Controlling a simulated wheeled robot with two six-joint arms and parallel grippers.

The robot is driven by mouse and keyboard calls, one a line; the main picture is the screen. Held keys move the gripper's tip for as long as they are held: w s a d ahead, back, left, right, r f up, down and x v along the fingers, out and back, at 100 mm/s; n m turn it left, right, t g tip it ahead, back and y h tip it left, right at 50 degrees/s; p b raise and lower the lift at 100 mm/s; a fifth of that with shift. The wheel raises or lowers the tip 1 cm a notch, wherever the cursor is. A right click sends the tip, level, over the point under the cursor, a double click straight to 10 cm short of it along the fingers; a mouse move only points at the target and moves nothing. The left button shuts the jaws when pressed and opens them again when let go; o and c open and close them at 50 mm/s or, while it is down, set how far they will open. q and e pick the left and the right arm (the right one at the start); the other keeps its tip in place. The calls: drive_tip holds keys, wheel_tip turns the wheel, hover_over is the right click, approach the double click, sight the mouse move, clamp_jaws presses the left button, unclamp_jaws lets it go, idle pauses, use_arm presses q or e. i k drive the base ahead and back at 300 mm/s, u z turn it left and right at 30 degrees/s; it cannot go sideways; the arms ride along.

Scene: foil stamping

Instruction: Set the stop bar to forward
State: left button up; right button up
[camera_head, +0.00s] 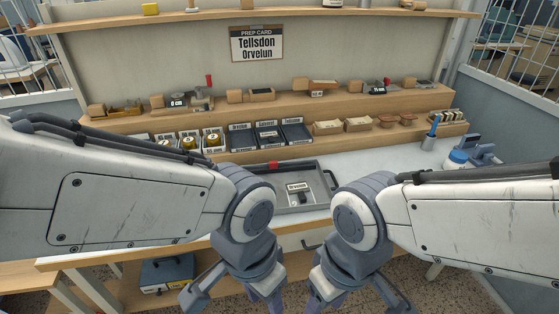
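A grey metal tray-like fixture (316,170) lies on the white worktop in the middle, between my two arms. A red piece (273,165) sits at its far edge. A small label plate reading "Orvelun" (297,186) lies inside it, with a small dark part just in front. A thin grey bar (331,181) shows at its right side; I cannot tell for sure which part is the stop bar. My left gripper (233,298) and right gripper (356,300) hang below the worktop's front edge, fingers spread, apparently empty. Their tips are partly cut off by the frame.
Behind stand dark trays (268,135), gold rolls and small wooden boxes on a stepped shelf (220,122). My forearms cover both sides.

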sight(274, 168)
drive_tip(key=k, duration=0.6)
drive_tip(key=u, duration=0.6)
drive_tip(key=i, duration=1.1)
drive_tip(key=z, duration=0.7)
drive_tip(key=i, duration=0.45)
drive_tip(key=z, duration=0.45)
